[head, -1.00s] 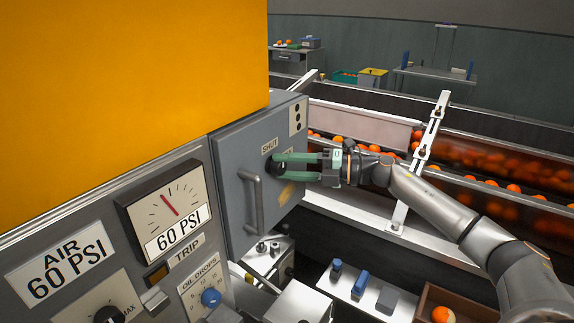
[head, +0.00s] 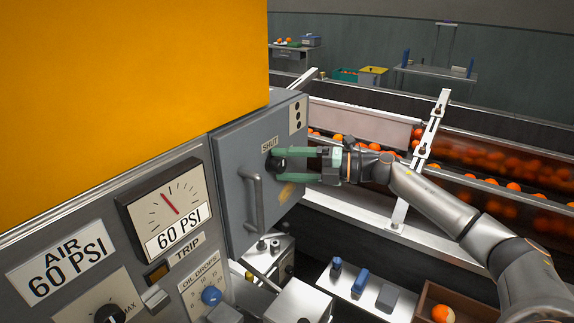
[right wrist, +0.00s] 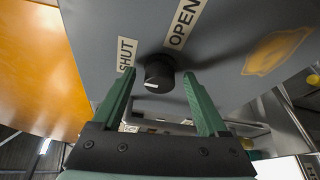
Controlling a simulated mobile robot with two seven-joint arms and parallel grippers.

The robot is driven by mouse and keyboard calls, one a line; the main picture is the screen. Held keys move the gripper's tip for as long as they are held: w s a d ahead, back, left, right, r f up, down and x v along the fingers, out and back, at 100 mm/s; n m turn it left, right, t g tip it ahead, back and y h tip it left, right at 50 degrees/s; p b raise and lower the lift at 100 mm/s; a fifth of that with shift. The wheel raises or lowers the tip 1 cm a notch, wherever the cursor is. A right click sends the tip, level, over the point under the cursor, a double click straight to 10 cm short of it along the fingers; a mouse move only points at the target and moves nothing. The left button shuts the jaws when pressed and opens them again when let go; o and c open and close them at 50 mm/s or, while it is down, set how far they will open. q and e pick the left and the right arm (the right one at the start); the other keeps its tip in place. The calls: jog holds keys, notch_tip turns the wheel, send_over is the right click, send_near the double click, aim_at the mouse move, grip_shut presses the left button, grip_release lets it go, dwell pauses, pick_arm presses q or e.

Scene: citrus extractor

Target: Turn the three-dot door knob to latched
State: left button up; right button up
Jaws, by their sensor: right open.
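The grey door (head: 232,160) bears a three-dot plate (head: 297,117) at its upper right. Its black round knob (head: 279,166) sits below a SHUT label (head: 269,145). My right gripper (head: 277,164) is open, with one green finger above the knob and one below. In the right wrist view the knob (right wrist: 160,72) lies between and just beyond the open fingers, apart from both. The OPEN label (right wrist: 184,22) is up and right of the knob. My left gripper is not in view.
A grey bar handle (head: 255,200) stands out from the door left of the knob. A gauge panel (head: 168,210) is at the lower left. Conveyors with oranges (head: 470,150) run behind my right arm. A metal shelf with blue blocks (head: 358,282) lies below.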

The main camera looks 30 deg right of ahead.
jog(key=shift+d, duration=0.1)
jog(key=b+v, duration=0.1)
jog(key=v, duration=1.1)
jog(key=shift+s, duration=0.2)
dwell(0.4)
